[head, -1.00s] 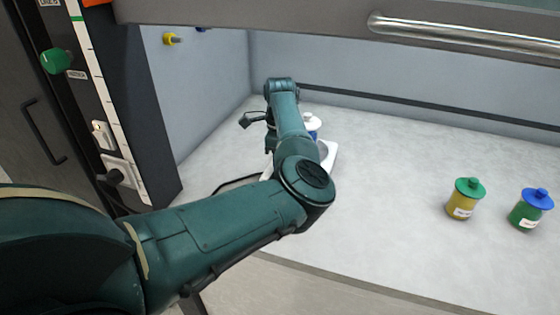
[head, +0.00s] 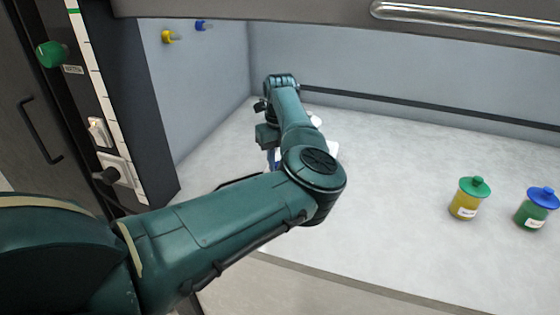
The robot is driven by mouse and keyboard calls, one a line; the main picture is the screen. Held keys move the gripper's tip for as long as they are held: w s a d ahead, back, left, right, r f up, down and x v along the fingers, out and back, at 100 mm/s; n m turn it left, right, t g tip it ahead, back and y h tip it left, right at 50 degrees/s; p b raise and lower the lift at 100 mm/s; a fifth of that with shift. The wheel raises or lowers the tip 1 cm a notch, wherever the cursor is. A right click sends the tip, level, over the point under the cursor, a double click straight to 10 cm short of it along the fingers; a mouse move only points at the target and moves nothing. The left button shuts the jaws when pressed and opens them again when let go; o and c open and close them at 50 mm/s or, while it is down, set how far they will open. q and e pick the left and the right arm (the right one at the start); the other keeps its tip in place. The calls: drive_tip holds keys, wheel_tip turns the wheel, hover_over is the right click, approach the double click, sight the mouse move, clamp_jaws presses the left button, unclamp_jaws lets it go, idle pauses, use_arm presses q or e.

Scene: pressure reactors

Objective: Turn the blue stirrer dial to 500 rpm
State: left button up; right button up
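My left arm reaches in from the left over the hood floor and covers most of the white stirrer plate (head: 334,150); only a bit of its right side shows. A white lid (head: 316,121) peeks out beside the forearm. The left gripper (head: 269,147) points down at the plate's left side, partly behind my arm. I cannot tell whether this is the blue stirrer dial, or whether the fingers touch anything. Finger opening is not clear. The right gripper is out of view.
A yellow jar with a green lid (head: 468,198) and a green jar with a blue lid (head: 537,208) stand on the right. The raised sash (head: 350,28) crosses the top. A post with a green knob (head: 51,54) stands left. The floor between arm and jars is clear.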

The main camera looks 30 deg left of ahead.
use_arm(q)
drive_tip(key=m, duration=0.3)
drive_tip(key=shift+m, duration=0.4)
drive_tip(key=m, duration=0.3)
drive_tip(key=shift+m, duration=0.3)
drive_tip(key=m, duration=0.3)
drive_tip(key=shift+m, duration=1)
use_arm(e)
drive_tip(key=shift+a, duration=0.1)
use_arm(q)
drive_tip(key=o, duration=1)
drive_tip(key=shift+c, duration=0.2)
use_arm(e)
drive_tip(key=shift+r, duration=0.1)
